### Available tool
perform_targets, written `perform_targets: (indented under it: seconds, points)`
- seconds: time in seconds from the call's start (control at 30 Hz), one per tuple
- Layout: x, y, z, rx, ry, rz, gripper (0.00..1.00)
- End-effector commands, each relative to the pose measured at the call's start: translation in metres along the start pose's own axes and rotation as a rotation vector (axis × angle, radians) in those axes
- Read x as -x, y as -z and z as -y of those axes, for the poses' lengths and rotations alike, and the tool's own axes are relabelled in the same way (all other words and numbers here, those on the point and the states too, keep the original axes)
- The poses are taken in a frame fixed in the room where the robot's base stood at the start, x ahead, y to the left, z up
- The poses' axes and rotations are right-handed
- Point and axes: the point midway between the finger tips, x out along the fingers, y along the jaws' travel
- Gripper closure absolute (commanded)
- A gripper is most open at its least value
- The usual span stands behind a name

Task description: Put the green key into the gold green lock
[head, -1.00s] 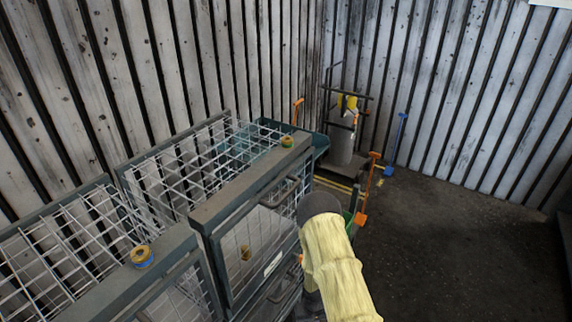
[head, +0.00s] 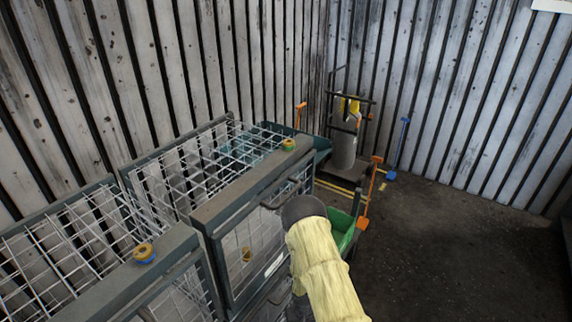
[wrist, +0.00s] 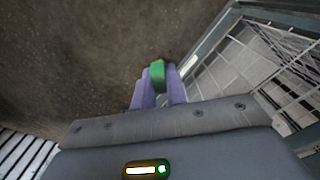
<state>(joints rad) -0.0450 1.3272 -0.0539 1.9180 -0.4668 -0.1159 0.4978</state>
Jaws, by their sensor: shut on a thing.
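The green key (wrist: 157,73) shows in the wrist view as a small green block between the purple fingertips of my gripper (wrist: 157,86). My gripper is shut on it, over dark floor and beside the wire cage. The gold green lock (head: 288,144), a small gold ring with a green part, sits on the far end of the cage's top frame in the head view. In the head view my yellow-sleeved arm is right of the cage and nearer than this lock; my fingers and the key are hidden there. The lock is not clear in the wrist view.
A gold and blue lock (head: 144,253) sits on the nearer cage's top frame. The wire cage (head: 250,180) has a handle on its front. A green bin (head: 343,228), orange shovel (head: 374,180) and cylinder trolley (head: 344,145) stand beyond. Floor at right is clear.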

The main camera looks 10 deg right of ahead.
Motion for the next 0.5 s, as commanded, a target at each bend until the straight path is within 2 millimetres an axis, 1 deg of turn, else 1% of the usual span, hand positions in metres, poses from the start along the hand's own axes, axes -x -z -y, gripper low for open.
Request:
perform_targets:
  seconds: [0.37, 0.5]
  points:
    - [0.0000, 0.0000, 0.0010, 0.002, 0.000, 0.000, 1.00]
    - [0.0065, 0.0033, 0.0016, 0.000, 0.002, -0.002, 1.00]
